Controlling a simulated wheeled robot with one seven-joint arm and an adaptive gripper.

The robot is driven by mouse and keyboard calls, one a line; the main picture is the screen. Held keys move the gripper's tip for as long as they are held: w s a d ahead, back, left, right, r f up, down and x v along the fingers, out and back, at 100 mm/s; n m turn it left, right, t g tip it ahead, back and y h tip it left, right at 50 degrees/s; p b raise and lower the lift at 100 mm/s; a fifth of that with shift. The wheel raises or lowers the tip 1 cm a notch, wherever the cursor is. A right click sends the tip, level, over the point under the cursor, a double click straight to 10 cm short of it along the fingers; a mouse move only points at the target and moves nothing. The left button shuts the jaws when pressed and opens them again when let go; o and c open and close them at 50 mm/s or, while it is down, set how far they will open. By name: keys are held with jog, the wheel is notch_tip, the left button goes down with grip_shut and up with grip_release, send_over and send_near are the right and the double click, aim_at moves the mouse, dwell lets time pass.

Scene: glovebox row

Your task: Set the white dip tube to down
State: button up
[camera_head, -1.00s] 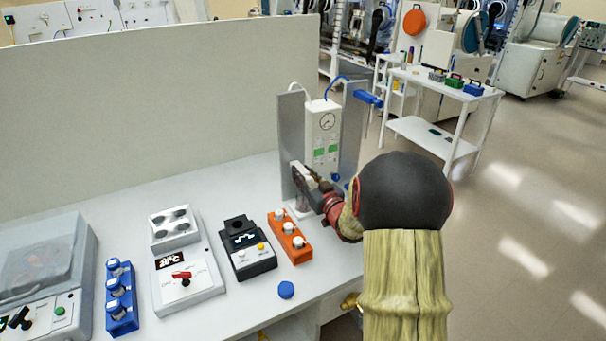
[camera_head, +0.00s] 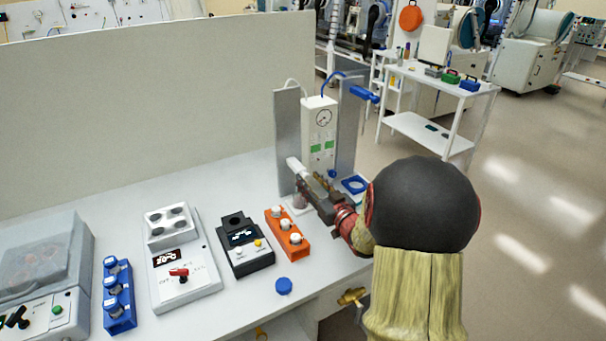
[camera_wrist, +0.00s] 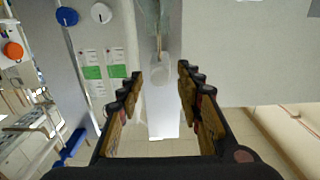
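The white dip tube (camera_head: 293,164) is a short white cylinder low at the left of the white gauge unit (camera_head: 319,125), near the left grey plate. In the wrist view, the white cylinder (camera_wrist: 161,70) lies between the two fingers with gaps on both sides. My gripper (camera_head: 303,179) is just below and right of the tube in the head view. The wrist view shows my gripper (camera_wrist: 159,80) open, gripping nothing. My gripper hides the tube's lower surroundings. A blue handle (camera_head: 364,94) sticks out high at the right of the unit.
An orange switch block (camera_head: 289,234), a black device (camera_head: 243,243) and a loose blue cap (camera_head: 283,286) lie on the bench left of my arm. Grey plates (camera_head: 287,140) flank the unit. A blue ring (camera_head: 355,185) lies right of it.

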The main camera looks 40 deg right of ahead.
jog(key=v, duration=0.5)
jog(key=shift+s, duration=0.1)
dwell(0.4)
jog(key=a+r+g+p, duration=0.1)
jog(key=a+r+g, duration=0.5)
jog(key=a, duration=0.7)
jog(key=s+a+n+g+y+p, duration=0.1)
jog(key=s+a+g+y, duration=0.3)
jog(key=s+a, duration=1.5)
jog(key=shift+a+n+g, duration=0.9)
jog(key=shift+a, duration=0.15)
